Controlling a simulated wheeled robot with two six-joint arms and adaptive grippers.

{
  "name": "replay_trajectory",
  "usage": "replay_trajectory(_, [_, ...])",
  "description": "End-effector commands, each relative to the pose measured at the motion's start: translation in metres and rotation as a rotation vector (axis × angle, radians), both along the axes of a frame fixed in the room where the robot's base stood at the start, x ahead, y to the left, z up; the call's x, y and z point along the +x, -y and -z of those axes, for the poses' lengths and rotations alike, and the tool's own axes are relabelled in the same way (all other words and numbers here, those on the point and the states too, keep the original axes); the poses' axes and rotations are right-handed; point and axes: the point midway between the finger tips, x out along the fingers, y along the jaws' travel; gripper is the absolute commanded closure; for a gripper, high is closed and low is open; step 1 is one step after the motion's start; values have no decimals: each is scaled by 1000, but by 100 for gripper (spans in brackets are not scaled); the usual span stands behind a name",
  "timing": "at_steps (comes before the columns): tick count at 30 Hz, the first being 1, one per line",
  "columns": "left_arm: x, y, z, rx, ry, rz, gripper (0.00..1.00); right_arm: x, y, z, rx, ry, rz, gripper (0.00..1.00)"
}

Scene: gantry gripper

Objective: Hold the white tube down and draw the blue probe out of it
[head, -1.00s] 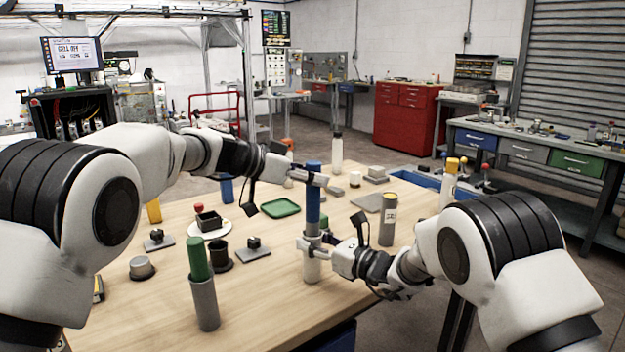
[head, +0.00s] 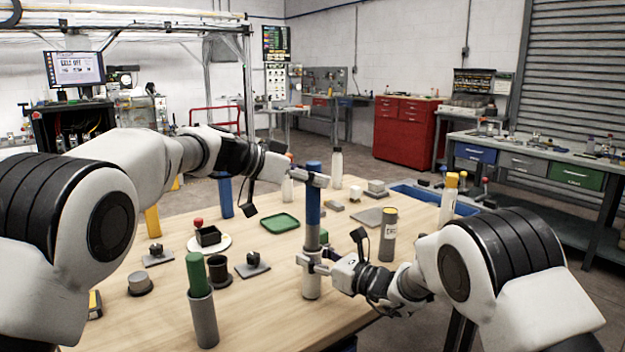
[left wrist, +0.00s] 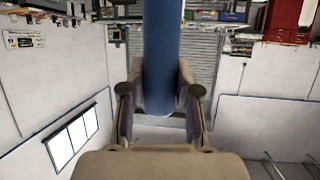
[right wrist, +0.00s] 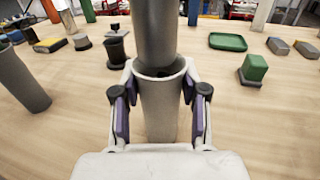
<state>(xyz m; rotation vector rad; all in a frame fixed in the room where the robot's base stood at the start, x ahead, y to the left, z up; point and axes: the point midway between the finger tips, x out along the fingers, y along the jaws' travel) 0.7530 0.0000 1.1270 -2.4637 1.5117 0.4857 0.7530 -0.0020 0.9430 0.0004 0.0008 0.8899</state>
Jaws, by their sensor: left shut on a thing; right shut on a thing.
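The blue probe (head: 313,200) stands upright above the white tube (head: 312,286) near the table's front right. Its lower shaft is grey. My left gripper (head: 316,179) is shut on the probe's blue upper part; the left wrist view shows the blue part (left wrist: 161,50) between the fingers. My right gripper (head: 312,260) is shut around the tube's upper part, and the tube stands on the table. In the right wrist view the grey shaft (right wrist: 154,30) meets the open mouth of the tube (right wrist: 160,112).
A green peg (head: 198,272) in a grey tube (head: 204,320) stands to the left. A grey labelled cylinder (head: 388,238) stands right of the tube, behind my right gripper. A green tray (head: 279,223) lies further back.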

Motion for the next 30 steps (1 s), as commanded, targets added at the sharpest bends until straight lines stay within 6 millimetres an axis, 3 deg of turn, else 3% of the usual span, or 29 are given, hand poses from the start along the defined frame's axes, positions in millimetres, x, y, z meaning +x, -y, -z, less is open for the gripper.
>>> replay_trajectory(15, [0, 0, -29, -1, 2, -1, 100, 0, 0, 0, 0, 0, 0, 91])
replay_trajectory(30, [0, 0, -30, 0, 2, -1, 100, 0, 0, 0, 0, 0, 0, 91])
